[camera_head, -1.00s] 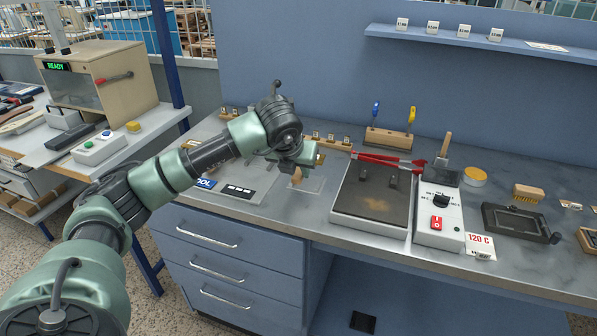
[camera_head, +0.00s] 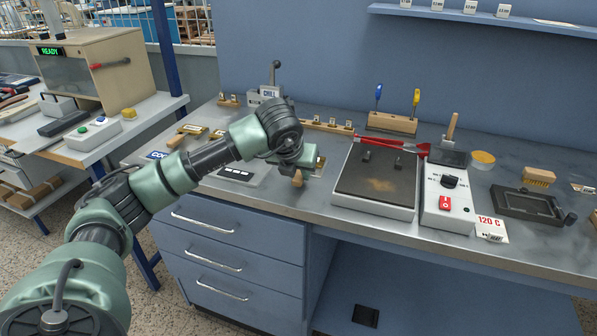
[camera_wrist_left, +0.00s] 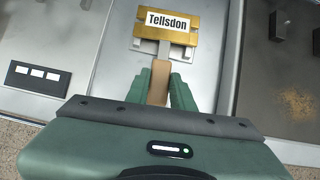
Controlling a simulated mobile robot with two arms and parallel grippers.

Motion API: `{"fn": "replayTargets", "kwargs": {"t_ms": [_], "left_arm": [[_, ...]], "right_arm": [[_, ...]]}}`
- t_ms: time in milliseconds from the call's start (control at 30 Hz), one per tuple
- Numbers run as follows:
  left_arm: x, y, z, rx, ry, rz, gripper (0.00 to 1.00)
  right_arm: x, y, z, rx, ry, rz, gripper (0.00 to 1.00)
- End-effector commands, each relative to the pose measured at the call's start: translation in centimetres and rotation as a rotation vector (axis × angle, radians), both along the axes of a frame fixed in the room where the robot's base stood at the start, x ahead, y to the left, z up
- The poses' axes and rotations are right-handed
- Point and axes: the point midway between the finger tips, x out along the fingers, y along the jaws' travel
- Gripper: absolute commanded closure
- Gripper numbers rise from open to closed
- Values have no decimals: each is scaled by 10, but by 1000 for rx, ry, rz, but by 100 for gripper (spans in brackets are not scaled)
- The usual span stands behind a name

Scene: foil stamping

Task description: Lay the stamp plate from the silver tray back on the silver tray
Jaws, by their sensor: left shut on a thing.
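My left gripper (camera_head: 298,172) is shut on the wooden handle (camera_wrist_left: 160,75) of a brass stamp plate. In the left wrist view the plate (camera_wrist_left: 188,40) carries a white label reading "Tellsdon". In the head view only a small brass edge of the plate (camera_head: 320,163) shows beside the gripper, and the handle's end (camera_head: 297,183) pokes out below it. I cannot tell whether the plate touches the tray. My right gripper is not in view.
The hot plate (camera_head: 362,201) stands close on the right, with its control box (camera_head: 446,211) beyond.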

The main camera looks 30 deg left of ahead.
Motion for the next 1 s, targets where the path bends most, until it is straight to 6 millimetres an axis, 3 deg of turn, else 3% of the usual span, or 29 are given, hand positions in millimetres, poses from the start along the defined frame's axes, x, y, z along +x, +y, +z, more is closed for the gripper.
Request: {"fn": "replayTargets", "kwargs": {"t_ms": [233, 267, 333, 700, 1000], "left_arm": [[1, 0, 2, 0, -4, 0, 100], [1, 0, 2, 0, -4, 0, 71], [1, 0, 2, 0, -4, -1, 52], [-2, 0, 1, 1, 1, 0, 51], [-24, -8, 41, 0, -5, -1, 51]], "right_arm": [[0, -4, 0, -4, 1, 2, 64], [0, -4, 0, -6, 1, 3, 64], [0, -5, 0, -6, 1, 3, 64], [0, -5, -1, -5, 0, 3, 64], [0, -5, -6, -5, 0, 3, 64]]}}
